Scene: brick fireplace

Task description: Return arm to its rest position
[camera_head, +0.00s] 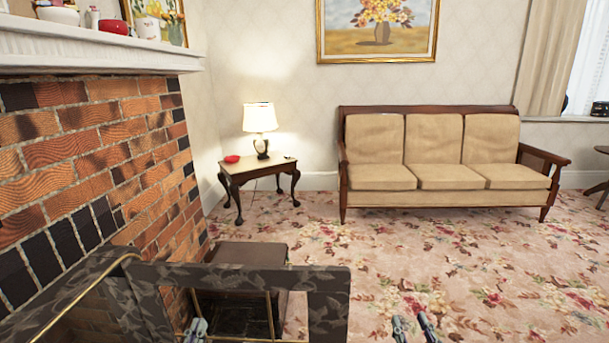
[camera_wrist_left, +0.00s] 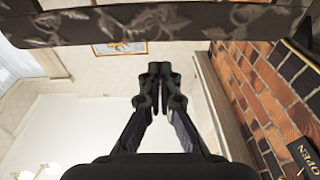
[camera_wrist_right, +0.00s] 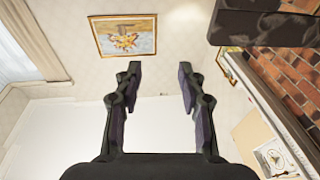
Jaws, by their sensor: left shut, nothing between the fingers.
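My left gripper (camera_head: 196,328) shows at the bottom of the head view, beside the dark patterned fire surround (camera_head: 240,277). In the left wrist view the left gripper's fingertips (camera_wrist_left: 160,72) meet with nothing between them. The dark patterned panel (camera_wrist_left: 150,22) crosses the top of that view, beyond the fingertips. My right gripper (camera_head: 414,328) is at the bottom edge of the head view, over the carpet. In the right wrist view the right gripper's fingers (camera_wrist_right: 160,75) are wide apart and empty. Most of both arms is hidden.
A brick fireplace (camera_head: 100,150) with a white mantel (camera_head: 90,50) stands close on the left. A side table (camera_head: 260,170) with a lamp (camera_head: 260,120) and a tan sofa (camera_head: 440,150) stand at the back. Floral carpet (camera_head: 430,250) lies open on the right.

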